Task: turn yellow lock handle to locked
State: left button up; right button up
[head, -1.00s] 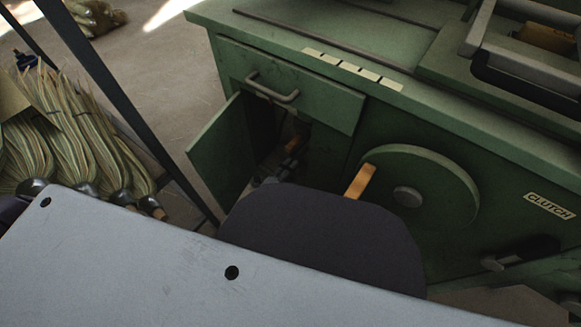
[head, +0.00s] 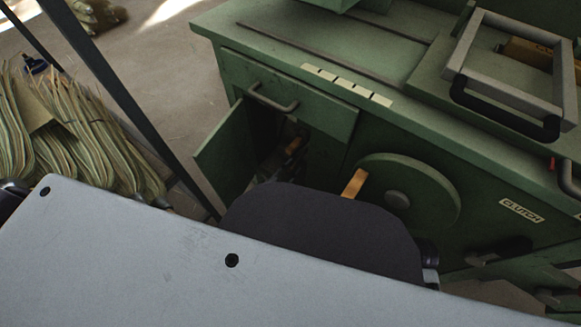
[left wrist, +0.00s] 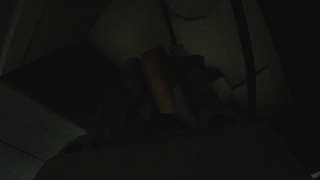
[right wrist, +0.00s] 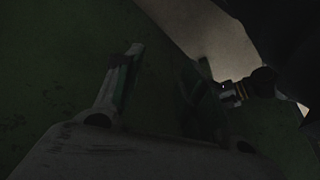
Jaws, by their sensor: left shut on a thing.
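The yellow lock handle looks orange-brown in the dim left wrist view (left wrist: 157,82). My left gripper (left wrist: 160,78) has its fingers on both sides of it and is shut on it. In the head view a small orange piece (head: 293,147), seemingly this handle, shows in the dark open cabinet of the green machine (head: 327,160). Most of my left gripper is hidden there by shadow and my own body. My right gripper (right wrist: 155,85) shows two spread fingers in front of a green surface, with nothing seen between them.
The cabinet door (head: 225,155) stands open to the left. A green wheel (head: 430,195) with a yellowish grip (head: 354,183) is right of the cabinet. A grey frame with a black handle (head: 505,106) sits on top. Broom bundles (head: 75,140) lie at left.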

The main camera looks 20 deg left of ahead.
pick_arm(q)
jog(key=shift+n+p, duration=0.35)
jog(key=shift+n, duration=1.25)
pick_arm(e)
jog(key=shift+s+d+r, duration=0.1)
jog(key=shift+d+r, duration=0.05)
jog(key=shift+r, duration=0.35)
jog(key=shift+d+r, duration=0.15)
jog(key=shift+r, duration=0.35)
pick_arm(q)
jog(key=o, duration=0.7)
jog(key=v, duration=1.2)
